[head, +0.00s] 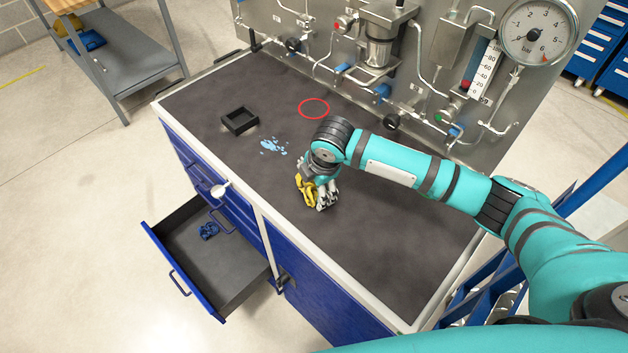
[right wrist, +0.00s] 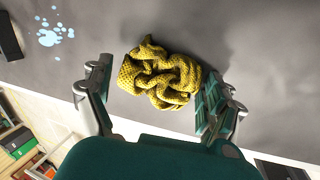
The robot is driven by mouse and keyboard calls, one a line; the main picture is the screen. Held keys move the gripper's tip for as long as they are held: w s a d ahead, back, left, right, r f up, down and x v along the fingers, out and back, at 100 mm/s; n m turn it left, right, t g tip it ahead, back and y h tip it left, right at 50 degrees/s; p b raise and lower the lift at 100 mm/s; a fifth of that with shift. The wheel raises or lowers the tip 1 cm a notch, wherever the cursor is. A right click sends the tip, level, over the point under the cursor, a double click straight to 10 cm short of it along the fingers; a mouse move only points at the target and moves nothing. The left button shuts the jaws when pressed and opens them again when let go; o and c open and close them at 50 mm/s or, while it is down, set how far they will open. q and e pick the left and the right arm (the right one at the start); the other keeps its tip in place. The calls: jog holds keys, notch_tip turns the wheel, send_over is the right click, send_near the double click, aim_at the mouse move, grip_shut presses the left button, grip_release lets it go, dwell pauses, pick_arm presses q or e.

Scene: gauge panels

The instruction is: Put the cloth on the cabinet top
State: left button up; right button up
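A crumpled yellow cloth (head: 304,189) is at the dark cabinet top (head: 375,253), near its front edge. In the right wrist view the yellow cloth (right wrist: 160,75) is bunched in folds between and just beyond my fingers, closer to the right-hand finger. It appears to rest on the dark surface. My right gripper (head: 322,197) is down at the cloth with its fingers spread wide; whether the right-hand finger touches the cloth is unclear. My left gripper does not show.
A blue crumpled item (head: 208,231) lies in the open drawer (head: 240,285). A small black tray (head: 239,119), a light-blue spill (head: 272,146) and a red ring (head: 314,108) are on the top. The gauge panel (head: 430,80) stands behind. The top's front right is clear.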

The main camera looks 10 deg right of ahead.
jog(key=shift+o, duration=0.5)
jog(key=shift+r, duration=0.25)
jog(key=b+v, duration=0.1)
jog(key=v, duration=1)
jog(key=shift+r+b, duration=0.35)
jog(key=shift+r, duration=0.05)
jog(key=shift+s, duration=0.2)
